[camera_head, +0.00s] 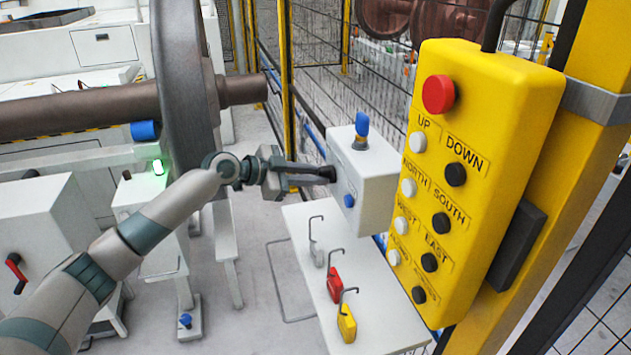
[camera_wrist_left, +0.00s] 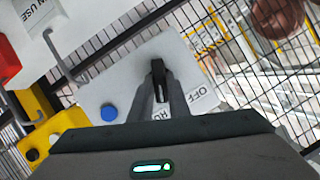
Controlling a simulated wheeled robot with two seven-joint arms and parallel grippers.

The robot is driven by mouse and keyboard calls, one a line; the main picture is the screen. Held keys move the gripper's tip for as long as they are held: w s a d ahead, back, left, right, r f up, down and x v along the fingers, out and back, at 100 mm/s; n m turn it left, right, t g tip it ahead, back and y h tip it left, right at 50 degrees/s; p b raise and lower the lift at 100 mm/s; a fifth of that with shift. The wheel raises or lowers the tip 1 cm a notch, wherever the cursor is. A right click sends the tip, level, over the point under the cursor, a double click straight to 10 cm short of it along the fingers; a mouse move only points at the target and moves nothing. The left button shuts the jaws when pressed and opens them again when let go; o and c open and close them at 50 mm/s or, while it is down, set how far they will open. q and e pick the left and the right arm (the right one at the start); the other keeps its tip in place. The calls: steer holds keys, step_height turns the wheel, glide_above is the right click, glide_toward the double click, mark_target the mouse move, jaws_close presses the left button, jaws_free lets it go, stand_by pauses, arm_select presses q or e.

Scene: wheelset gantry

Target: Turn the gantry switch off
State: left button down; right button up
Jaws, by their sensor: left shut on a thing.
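The gantry switch box is a light grey box (camera_head: 376,178) beside the yellow post, with a blue knob on top and a blue button on its front. My left gripper (camera_head: 328,174) reaches its front face from the left. In the left wrist view the same box (camera_wrist_left: 135,65) shows a black switch handle (camera_wrist_left: 158,68) with my left gripper's fingers (camera_wrist_left: 160,84) shut around it. An OFF label (camera_wrist_left: 198,97) lies to the right of the fingers. Another label below is partly covered by the fingers. My right gripper is not in view.
A yellow control pendant (camera_head: 470,190) with a red button hangs close on the right. A white shelf board (camera_head: 300,235) below the box carries red, yellow and grey padlocks. A wire mesh fence stands behind, and a large wheelset (camera_head: 185,70) stands at left.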

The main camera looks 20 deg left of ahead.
arm_select(q)
steer(key=n+g+h+b, duration=0.1)
steer(key=n, duration=0.2)
steer(key=n+g+h, duration=0.1)
steer(key=n+g, duration=0.1)
steer(key=n, duration=0.1)
steer(key=n+g+h+b, duration=0.1)
steer(key=n+g+h, duration=0.1)
steer(key=n, duration=0.1)
steer(key=shift+w+a+f+b, duration=0.1)
steer(key=shift+w+a+b, duration=0.15)
steer(key=shift+w+b, duration=0.1)
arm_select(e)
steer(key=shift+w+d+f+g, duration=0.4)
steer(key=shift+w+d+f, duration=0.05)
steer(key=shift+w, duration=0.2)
arm_select(q)
steer(key=shift+n, duration=0.3)
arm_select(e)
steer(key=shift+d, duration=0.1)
arm_select(q)
steer(key=c, duration=1.7)
jaws_free()
steer(key=shift+a, duration=0.1)
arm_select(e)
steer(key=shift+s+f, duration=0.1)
